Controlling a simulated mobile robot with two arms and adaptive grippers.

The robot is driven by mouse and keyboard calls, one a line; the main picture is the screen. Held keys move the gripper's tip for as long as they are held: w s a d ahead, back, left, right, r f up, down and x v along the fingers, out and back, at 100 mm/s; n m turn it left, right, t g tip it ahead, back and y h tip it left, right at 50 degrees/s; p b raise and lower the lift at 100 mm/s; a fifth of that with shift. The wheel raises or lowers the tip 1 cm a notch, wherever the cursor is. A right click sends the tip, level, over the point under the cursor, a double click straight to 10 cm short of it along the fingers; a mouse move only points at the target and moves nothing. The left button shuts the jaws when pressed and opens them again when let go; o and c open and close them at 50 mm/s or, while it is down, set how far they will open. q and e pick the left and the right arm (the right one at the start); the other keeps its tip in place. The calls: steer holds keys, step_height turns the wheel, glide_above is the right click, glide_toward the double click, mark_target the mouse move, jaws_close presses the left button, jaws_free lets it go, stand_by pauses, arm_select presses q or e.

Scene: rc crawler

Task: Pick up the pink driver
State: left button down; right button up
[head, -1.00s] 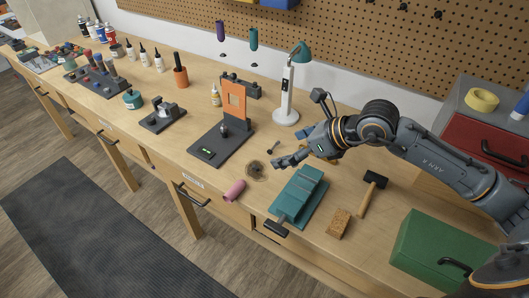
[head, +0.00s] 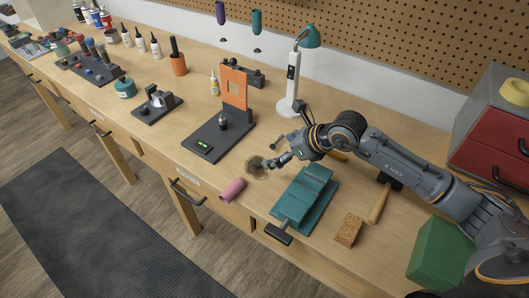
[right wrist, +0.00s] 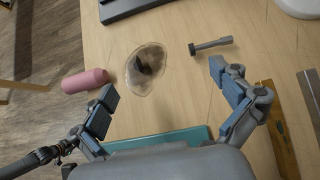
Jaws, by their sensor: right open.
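The pink driver (head: 231,190) lies on its side near the bench's front edge. In the right wrist view the pink driver (right wrist: 85,80) is at the left, just beyond the left finger and apart from it. My right gripper (head: 276,162) is open and empty above the bench, up and to the right of the driver. My left gripper is not in view.
A teal vise-like block (head: 304,197) stands right of the driver. A dark stand with an orange frame (head: 234,88) is behind it. A small dark tool (right wrist: 210,46) lies beyond my right finger. A hammer (head: 379,201) and cork block (head: 349,230) lie farther right.

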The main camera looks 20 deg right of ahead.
mark_target(266, 155)
steer(key=shift+w+a+f, duration=0.2)
steer(key=shift+w+f, duration=0.2)
steer(key=shift+f, duration=0.05)
steer(key=p+x, duration=0.2)
steer(key=x, duration=0.2)
steer(key=shift+w+a+f, duration=0.1)
steer(key=shift+f, duration=0.05)
steer(key=shift+w+a+f, duration=0.1)
steer(key=shift+w+f, duration=0.05)
steer(key=shift+f, duration=0.1)
steer(key=c, duration=1.1)
